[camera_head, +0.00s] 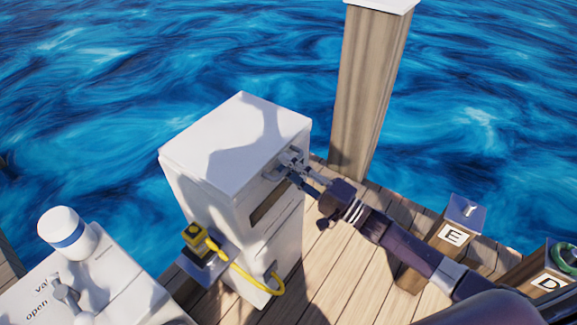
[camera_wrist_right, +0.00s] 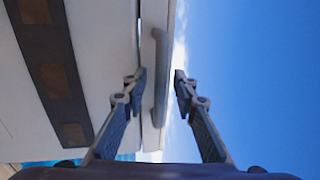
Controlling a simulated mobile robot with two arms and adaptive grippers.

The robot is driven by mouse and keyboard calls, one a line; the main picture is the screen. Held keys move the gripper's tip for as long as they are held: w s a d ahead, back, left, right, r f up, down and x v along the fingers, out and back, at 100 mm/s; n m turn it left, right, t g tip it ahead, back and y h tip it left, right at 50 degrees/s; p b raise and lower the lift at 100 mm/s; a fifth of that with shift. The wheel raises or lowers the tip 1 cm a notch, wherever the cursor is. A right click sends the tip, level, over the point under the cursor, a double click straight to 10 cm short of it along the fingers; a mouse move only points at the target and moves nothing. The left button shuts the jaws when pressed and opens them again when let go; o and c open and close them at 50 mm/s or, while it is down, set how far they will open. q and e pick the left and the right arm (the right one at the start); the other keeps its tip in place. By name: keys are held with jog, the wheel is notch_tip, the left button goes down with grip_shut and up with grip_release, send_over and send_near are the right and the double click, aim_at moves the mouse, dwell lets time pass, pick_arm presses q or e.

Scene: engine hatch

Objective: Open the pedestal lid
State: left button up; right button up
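The white pedestal (camera_head: 225,215) stands upright on the dock, with its flat white lid (camera_head: 205,150) down on top. A handle (camera_head: 272,172) sits at the lid's right edge. My right gripper (camera_head: 292,163) reaches it from the right and partly covers it. In the right wrist view, the handle (camera_wrist_right: 160,65) is a pale bar along the lid's edge. It lies between the two spread fingers of the right gripper (camera_wrist_right: 160,80), with a gap to the right finger. A thin dark seam runs beside the handle. My left gripper is not in view.
A yellow plug (camera_head: 195,236) and yellow cable (camera_head: 240,275) are on the pedestal's front. A tall wooden post (camera_head: 370,90) stands behind. Posts marked E (camera_head: 452,238) and D (camera_head: 549,283) are at right. A white unit (camera_head: 100,285) is at lower left. Water surrounds the dock.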

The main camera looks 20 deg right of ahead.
jog(key=shift+c, duration=0.4)
grip_shut()
